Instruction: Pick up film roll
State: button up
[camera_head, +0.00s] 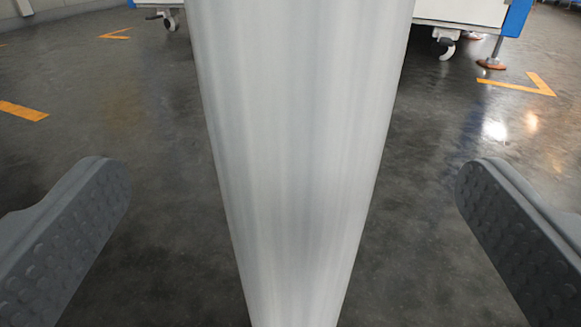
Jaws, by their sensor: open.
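The film roll (300,130) is a pale grey-white upright cylinder in the middle of the head camera view. It looks wider toward the top and narrower toward the bottom. Its top and bottom ends are out of view. My gripper (293,200) is open, with one dark grey studded finger at the left and one at the right. In the picture the roll stands between the two fingers, with a clear gap on each side. Neither finger touches it. How deep the fingers reach along the roll is hard to tell.
A white and blue wheeled machine or cart (468,14) stands behind the roll, with casters and a foot (491,63) on the floor. Orange markings (22,111) lie on the dark, glossy floor. The floor on both sides of the roll is clear.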

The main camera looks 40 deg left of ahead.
aim_at(300, 132)
jog(key=shift+x, duration=1.2)
jog(key=shift+b+x, duration=1.05)
jog(key=shift+x, duration=1.9)
jog(key=shift+w+d+r, duration=0.1)
jog(key=shift+w+r, duration=0.05)
jog(key=c, duration=2)
jog(key=shift+o, duration=0.2)
jog(key=shift+r, duration=0.15)
